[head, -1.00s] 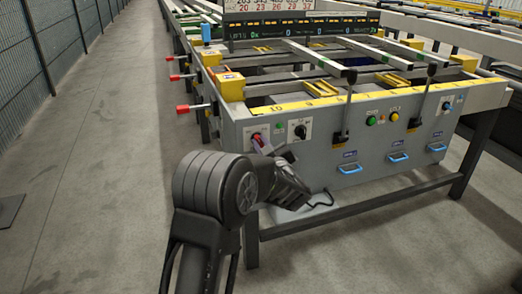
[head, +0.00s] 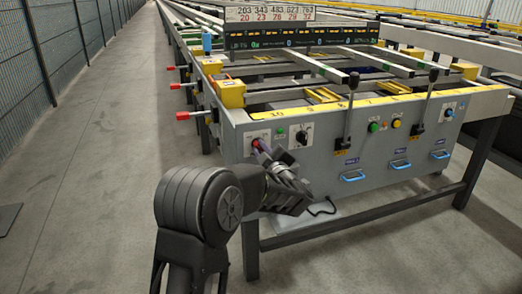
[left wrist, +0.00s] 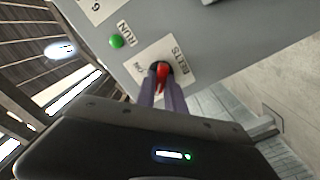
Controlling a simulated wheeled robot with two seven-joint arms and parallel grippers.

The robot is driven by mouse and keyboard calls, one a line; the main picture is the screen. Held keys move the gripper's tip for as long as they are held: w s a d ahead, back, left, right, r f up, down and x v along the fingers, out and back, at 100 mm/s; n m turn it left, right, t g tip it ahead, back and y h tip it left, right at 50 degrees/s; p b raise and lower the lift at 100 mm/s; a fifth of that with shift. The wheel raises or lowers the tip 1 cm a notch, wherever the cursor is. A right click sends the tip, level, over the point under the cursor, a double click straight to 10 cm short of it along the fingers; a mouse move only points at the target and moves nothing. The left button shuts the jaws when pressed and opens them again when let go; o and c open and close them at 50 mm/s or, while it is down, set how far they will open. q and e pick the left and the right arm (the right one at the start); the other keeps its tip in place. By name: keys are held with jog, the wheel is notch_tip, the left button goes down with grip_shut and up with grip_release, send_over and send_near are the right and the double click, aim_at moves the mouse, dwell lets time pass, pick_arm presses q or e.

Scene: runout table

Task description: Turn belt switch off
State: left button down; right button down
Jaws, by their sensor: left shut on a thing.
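The belt switch (left wrist: 162,70) is a red knob on a white plate (left wrist: 146,62) marked BELTS, with ON lettered on one side. In the head view the switch (head: 256,142) is at the left end of the table's grey front panel. My left gripper (left wrist: 162,86) is shut on the red knob, with its two purplish fingers on either side of it. In the head view my left gripper (head: 262,147) reaches the panel from below right and covers part of the switch. The fingers hide some of the knob, so its exact setting is hard to tell. My right gripper is not in view.
A green RUN light (left wrist: 116,41) sits close to the switch plate. A black rotary knob (head: 302,137) is just right of it on the panel. Red-ended levers (head: 184,116) stick out from the table's left side.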

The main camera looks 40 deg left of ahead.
pick_arm(q)
jog(key=c, duration=1.4)
grip_release()
jog(key=shift+c, duration=0.2)
jog(key=p+v, duration=0.1)
jog(key=v, duration=0.6)
jog(key=shift+s+d+p, duration=0.25)
jog(key=shift+d+p, duration=0.1)
jog(key=shift+p, duration=0.05)
